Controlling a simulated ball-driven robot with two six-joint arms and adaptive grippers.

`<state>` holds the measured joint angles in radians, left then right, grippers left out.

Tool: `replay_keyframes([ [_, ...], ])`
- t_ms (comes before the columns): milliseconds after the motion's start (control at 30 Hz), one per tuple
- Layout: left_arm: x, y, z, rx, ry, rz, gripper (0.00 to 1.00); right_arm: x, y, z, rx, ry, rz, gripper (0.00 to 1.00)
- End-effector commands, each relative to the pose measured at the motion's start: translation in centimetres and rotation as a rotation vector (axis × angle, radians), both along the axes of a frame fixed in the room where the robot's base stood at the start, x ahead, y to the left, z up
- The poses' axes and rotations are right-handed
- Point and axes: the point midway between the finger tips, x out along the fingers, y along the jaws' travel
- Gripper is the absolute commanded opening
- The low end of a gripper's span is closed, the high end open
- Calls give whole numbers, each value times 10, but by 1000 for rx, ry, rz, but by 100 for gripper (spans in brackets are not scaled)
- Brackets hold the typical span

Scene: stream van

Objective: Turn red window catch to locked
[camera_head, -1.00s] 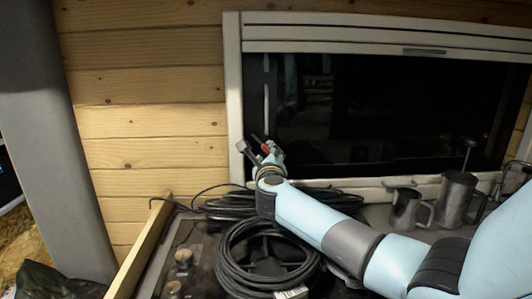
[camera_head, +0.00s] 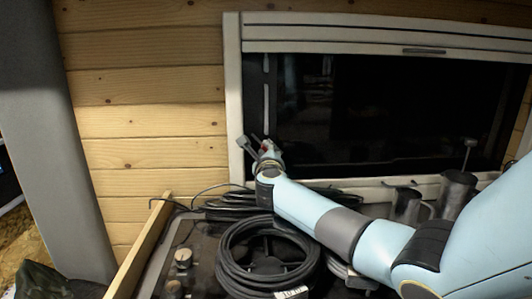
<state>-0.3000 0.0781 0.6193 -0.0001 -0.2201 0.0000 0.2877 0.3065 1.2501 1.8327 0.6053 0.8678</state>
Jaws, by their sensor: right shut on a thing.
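The window (camera_head: 400,110) has a dark pane in a pale frame on the wooden wall. The red window catch (camera_head: 264,146) is at the lower left of the pane; only a small red bit shows past my gripper. My right gripper (camera_head: 262,149) is at the catch and shut on it. My wrist hides most of the catch, so its exact angle cannot be told. My left gripper is not in the view.
Coiled black cables (camera_head: 262,258) lie on the counter below the window. Metal mugs (camera_head: 405,206) stand at the right, close to my right arm. A wooden rail (camera_head: 140,250) edges the counter at the left.

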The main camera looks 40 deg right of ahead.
Motion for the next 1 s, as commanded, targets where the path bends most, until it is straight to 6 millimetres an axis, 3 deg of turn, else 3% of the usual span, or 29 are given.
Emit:
replay_keyframes([
  [367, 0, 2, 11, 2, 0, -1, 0, 0, 1, 1, -69, 61, 1, 0],
  [1000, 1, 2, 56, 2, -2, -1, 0, 0, 1, -1, -467, 399, 1, 0],
])
